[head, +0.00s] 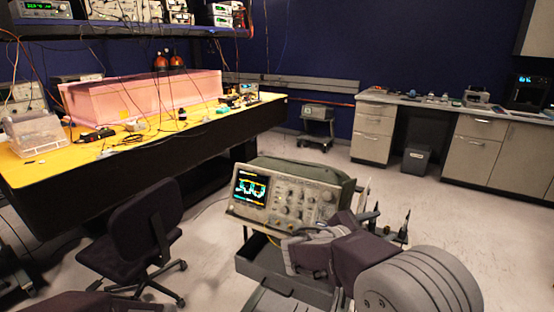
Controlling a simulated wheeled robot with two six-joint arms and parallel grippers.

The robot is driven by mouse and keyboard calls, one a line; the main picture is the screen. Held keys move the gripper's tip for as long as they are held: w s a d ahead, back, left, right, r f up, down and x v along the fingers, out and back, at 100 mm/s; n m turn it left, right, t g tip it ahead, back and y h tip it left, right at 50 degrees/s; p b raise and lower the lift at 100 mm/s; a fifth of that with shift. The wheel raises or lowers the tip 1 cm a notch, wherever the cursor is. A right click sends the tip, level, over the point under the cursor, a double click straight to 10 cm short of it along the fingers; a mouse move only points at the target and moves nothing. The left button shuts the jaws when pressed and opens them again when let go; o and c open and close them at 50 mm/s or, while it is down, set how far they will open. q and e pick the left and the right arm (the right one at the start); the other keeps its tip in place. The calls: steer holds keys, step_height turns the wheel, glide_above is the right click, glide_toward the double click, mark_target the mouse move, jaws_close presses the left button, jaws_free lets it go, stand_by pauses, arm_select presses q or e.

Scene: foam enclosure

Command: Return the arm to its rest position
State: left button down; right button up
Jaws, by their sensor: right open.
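My right arm enters at the bottom right, with a large grey rounded joint and dark purple links. It is folded, and its far end reaches up and left. My left gripper is not in view.
The oscilloscope stands on a dark cart (262,262). A dark office chair (130,235) stands at left by a yellow-topped bench (100,150) holding a pink foam enclosure (140,98). Grey cabinets (480,150) line the right. Floor (460,215) there is clear.

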steer(key=s+d+f+m+g+y, duration=0.2)
steer(key=s+f+m+g+y, duration=0.15)
steer(key=s+f, duration=0.45)
steer(key=s+d+f+m+g+y, duration=0.2)
steer(key=s+f+m+g+y, duration=0.15)
steer(key=s+f, duration=0.45)
steer(key=s+a+f+m+y, duration=0.3)
steer(key=a+f+m, duration=0.1)
steer(key=a+m, duration=0.15)
steer(key=s+a+f+m+y, duration=0.3)
steer(key=a+f+m+y, duration=0.1)
steer(key=a, duration=0.3)
step_height(320, 180, up, 14)
steer(key=w+a+m+p, duration=0.1)
steer(key=w+p, duration=0.1)
steer(key=p, duration=1.1)
steer(key=shift+w+r+t+p, duration=0.15)
steer(key=shift+t+p, duration=0.2)
steer(key=shift+t, duration=0.05)
steer(key=shift+a+m, duration=0.1)
steer(key=shift+m, duration=0.15)
